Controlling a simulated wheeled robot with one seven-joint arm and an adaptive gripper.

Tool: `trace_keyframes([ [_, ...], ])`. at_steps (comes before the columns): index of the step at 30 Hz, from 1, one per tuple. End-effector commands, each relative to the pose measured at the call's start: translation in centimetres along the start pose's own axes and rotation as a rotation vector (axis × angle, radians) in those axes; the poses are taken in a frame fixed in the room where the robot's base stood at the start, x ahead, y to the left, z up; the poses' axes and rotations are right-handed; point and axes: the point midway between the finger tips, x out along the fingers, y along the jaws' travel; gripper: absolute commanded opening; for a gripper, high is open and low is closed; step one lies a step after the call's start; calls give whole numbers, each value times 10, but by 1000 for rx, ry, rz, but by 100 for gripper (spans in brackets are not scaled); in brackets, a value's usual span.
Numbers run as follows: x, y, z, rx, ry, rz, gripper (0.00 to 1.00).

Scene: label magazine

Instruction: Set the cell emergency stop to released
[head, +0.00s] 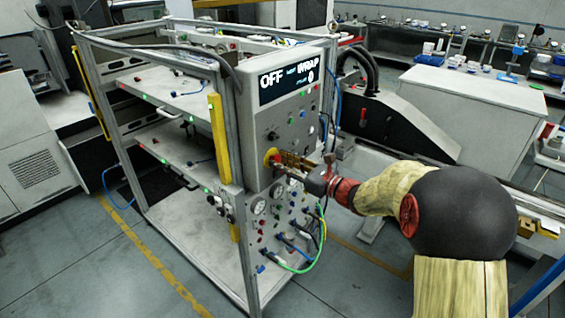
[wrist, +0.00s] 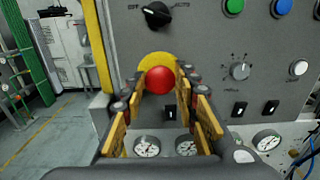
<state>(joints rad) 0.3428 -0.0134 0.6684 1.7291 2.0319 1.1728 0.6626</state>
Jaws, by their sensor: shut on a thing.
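The emergency stop is a red mushroom button (wrist: 160,80) on a round yellow plate (wrist: 159,61) on the grey control panel (wrist: 212,45). In the wrist view the button sits between the two fingertips of my gripper (wrist: 163,84). In the head view my gripper (head: 285,162) reaches the panel from the right, and the yellow plate (head: 269,157) shows at its tip. The fingers are shut on the red button, one on each side. The display (head: 289,79) above reads OFF at its left. I cannot tell from these views whether the button is pressed in or out.
A black selector knob (wrist: 157,14) is just above the button. Green (wrist: 233,6) and blue (wrist: 281,7) buttons, a grey dial (wrist: 240,71) and a white button (wrist: 298,68) are to the right. Gauges (wrist: 147,146) lie below. Cables (head: 315,245) hang at the lower panel.

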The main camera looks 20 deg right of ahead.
Motion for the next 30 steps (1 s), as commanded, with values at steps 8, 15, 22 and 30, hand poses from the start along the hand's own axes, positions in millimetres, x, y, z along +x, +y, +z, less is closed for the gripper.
trace_keyframes([
  [8, -16, -1, 0, 1, 2, -3, 0],
  [15, -19, 0, -2, 2, 2, 0, 0],
  [22, -18, 0, -1, 1, 1, 0, 41],
  [30, -18, 0, 0, 0, 1, 0, 48],
])
